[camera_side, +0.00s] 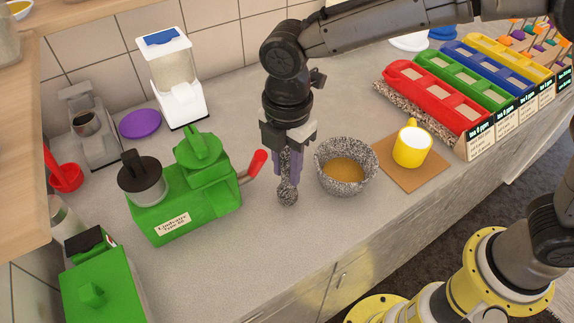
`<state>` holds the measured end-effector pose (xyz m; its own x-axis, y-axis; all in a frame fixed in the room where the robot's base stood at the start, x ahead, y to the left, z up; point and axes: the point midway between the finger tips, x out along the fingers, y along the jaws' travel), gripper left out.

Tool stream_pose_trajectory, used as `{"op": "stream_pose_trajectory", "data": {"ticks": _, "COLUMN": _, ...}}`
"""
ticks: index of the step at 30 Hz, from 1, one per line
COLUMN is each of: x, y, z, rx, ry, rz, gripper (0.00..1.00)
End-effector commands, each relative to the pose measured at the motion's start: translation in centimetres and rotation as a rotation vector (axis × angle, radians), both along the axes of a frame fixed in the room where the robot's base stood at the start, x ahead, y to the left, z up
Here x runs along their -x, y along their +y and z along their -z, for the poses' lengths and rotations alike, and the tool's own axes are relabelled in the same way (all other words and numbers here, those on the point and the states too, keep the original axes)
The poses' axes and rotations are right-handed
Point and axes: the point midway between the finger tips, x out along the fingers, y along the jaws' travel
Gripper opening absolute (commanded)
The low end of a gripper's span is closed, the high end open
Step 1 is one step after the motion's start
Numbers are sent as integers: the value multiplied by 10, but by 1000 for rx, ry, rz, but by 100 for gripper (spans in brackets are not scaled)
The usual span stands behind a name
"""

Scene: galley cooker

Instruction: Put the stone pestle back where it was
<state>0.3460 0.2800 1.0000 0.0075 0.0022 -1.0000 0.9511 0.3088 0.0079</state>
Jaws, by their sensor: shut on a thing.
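The stone pestle (288,192) is speckled grey and hangs upright, its rounded end down, just above or on the counter; I cannot tell whether it touches. My gripper (290,165) is shut on its upper part, with the fingers on either side. A speckled stone mortar (324,175) stands close to the right of the pestle, apart from it. It holds something yellow-brown. The top of the pestle is hidden by my gripper.
A green machine (160,217) with a red-tipped lever (257,162) stands left of my gripper. A yellow mug (412,148) sits on a brown mat (418,181) at right. Colored bins (425,100) stand back right. The counter in front (250,255) is clear.

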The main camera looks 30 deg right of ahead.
Motion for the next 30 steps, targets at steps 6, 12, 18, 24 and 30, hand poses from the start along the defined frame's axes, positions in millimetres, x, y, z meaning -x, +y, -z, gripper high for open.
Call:
{"op": "stream_pose_trajectory", "data": {"ticks": 6, "x": 0, "y": 0, "z": 1, "rx": -2, "ry": -3, "rz": 0, "gripper": 0}}
{"op": "stream_pose_trajectory", "data": {"ticks": 12, "x": 0, "y": 0, "z": 4, "rx": -2, "ry": -2, "rz": 0, "gripper": 0}}
{"op": "stream_pose_trajectory", "data": {"ticks": 18, "x": 0, "y": 0, "z": 5, "rx": 0, "ry": -1, "rz": 0, "gripper": 43}}
{"op": "stream_pose_trajectory", "data": {"ticks": 24, "x": 0, "y": 0, "z": 5, "rx": 0, "ry": -1, "rz": 0, "gripper": 43}}
{"op": "stream_pose_trajectory", "data": {"ticks": 30, "x": 0, "y": 0, "z": -14, "rx": -2, "ry": -3, "rz": 0, "gripper": 43}}
